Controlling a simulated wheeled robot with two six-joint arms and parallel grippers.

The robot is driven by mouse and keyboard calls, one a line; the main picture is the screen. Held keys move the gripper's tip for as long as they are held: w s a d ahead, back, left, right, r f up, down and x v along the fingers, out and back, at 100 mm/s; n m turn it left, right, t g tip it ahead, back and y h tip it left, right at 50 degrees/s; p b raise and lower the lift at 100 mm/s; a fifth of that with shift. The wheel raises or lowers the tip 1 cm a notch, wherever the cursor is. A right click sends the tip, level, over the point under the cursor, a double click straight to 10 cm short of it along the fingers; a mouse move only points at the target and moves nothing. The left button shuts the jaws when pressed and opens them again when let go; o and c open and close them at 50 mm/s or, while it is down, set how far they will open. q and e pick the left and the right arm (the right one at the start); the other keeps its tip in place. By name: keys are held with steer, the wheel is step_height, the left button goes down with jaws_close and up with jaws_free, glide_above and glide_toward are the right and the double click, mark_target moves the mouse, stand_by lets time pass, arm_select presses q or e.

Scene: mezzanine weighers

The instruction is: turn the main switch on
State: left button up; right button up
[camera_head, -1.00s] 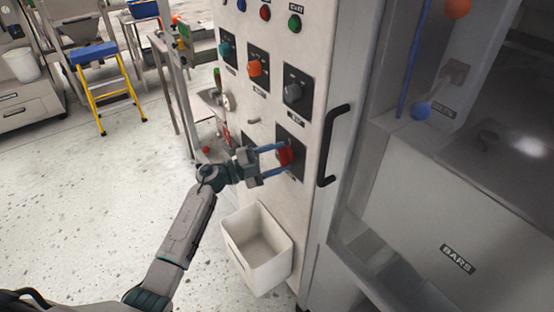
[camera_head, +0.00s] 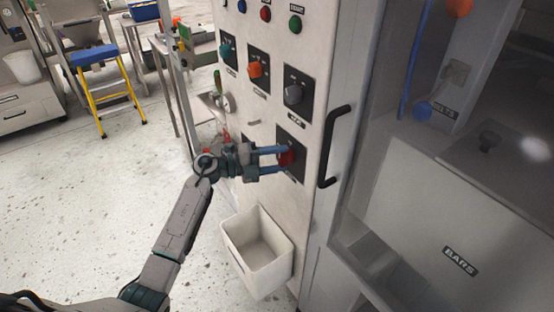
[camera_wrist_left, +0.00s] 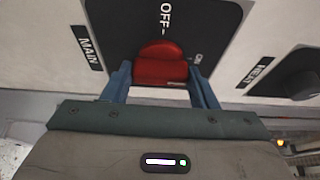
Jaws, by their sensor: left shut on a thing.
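The main switch is a red knob (camera_head: 286,156) on a black plate, low on the pale panel. In the left wrist view the red knob (camera_wrist_left: 160,66) sits beside a MAIN label (camera_wrist_left: 87,47). OFF is printed on its plate above the knob in that view, and a small mark at the knob's right is too small to read surely. My left gripper (camera_head: 286,160) is shut on the knob, with one blue finger on each side. The knob's exact pointing direction is hard to tell. My right gripper is not in view.
Above are an orange knob (camera_head: 256,69), a grey knob (camera_head: 293,94) and a teal knob (camera_head: 226,50). A black door handle (camera_head: 334,146) stands close at the right. A white bin (camera_head: 232,250) hangs below my gripper. A yellow step stool (camera_head: 104,95) stands on open floor.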

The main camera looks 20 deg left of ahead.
arm_select(q)
steer(key=o, duration=1)
steer(key=shift+s+a+f, duration=0.15)
steer(key=shift+s+a, duration=0.1)
steer(key=shift+a, duration=0.2)
steer(key=b+v, duration=0.3)
steer(key=v, duration=0.6)
steer(key=shift+s+a, duration=0.2)
steer(key=shift+a, duration=0.15)
